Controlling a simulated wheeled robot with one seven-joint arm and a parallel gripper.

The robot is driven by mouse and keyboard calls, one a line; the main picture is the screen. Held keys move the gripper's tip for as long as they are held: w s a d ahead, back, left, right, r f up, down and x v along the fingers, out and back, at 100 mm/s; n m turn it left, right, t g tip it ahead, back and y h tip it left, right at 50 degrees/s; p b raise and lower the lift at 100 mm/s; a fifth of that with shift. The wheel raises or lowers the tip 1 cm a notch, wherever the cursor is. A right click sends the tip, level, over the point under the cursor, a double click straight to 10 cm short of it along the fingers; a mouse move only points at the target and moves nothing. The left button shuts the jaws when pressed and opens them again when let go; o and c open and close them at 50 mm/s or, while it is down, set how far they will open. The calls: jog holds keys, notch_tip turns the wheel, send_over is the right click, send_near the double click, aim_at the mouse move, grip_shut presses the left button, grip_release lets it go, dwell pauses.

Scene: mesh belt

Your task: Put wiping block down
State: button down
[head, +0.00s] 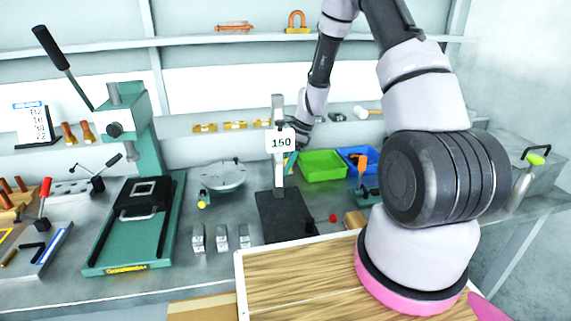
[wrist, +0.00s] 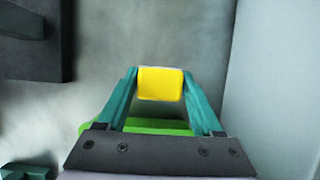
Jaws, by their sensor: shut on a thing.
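My gripper (wrist: 160,95) shows in the wrist view with its two teal fingers shut on the yellow wiping block (wrist: 160,84). The block sits between the fingertips, above a grey surface. Whether it touches that surface I cannot tell. In the head view my gripper (head: 290,162) is at the back of the bench, partly hidden behind the stand with the "150" sign (head: 281,143). It is just left of the green tray (head: 323,166). The block cannot be made out in the head view. A green strip (wrist: 155,126) shows behind the fingers in the wrist view.
The stand's dark base (head: 284,216) is in front of my gripper. A blue tray (head: 353,153) lies right of the green one. A round grey dish (head: 222,176) and a green press (head: 135,200) stand to the left. Grey bench is bare between dish and stand.

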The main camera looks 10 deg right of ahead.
jog(key=shift+f, duration=0.25)
